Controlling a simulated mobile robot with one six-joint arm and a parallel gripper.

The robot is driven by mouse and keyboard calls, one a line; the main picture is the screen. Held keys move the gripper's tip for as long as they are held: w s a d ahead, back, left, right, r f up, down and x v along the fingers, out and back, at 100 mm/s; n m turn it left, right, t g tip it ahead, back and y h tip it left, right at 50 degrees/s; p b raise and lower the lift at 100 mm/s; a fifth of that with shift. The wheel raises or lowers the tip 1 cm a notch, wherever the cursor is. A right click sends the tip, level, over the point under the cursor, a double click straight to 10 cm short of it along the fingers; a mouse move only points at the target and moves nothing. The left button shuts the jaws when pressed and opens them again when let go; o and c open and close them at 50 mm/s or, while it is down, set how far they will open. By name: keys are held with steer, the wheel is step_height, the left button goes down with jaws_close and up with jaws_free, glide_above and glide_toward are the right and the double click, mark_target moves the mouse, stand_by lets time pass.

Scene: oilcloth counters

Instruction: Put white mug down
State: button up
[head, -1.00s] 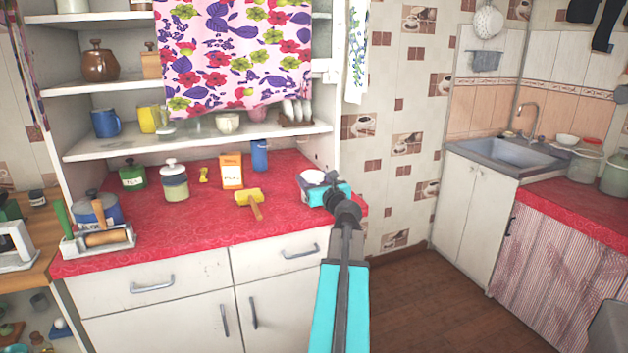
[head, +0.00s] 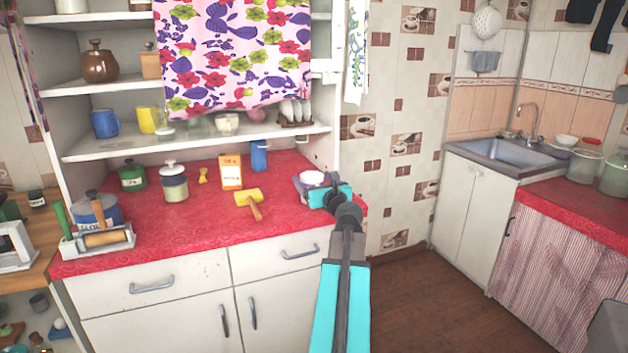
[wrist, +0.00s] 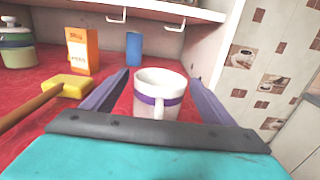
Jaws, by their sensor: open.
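The white mug (wrist: 158,92) with a purple band stands upright on the red oilcloth counter (head: 150,232), near its right end. In the head view the mug (head: 312,178) shows mostly its rim, the rest hidden behind my gripper. My gripper (wrist: 157,84) is open, its two purple fingers on either side of the mug with gaps visible between them and it. The mug's handle faces my wrist; its base is hidden by the gripper body.
The shelf (head: 190,142) overhangs the counter's back. A side wall (wrist: 217,52) is close on the right.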

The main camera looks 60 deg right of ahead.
steer(key=v, duration=0.8)
steer(key=shift+a, duration=0.15)
steer(key=shift+s+f+b, duration=0.1)
steer(key=shift+f+b, duration=0.1)
steer(key=shift+b, duration=0.9)
steer(key=b+v, duration=0.2)
steer(key=b, duration=0.4)
steer(key=shift+s+a+r+b, duration=0.2)
steer(key=shift+s+b, duration=0.1)
steer(key=shift+b, duration=0.65)
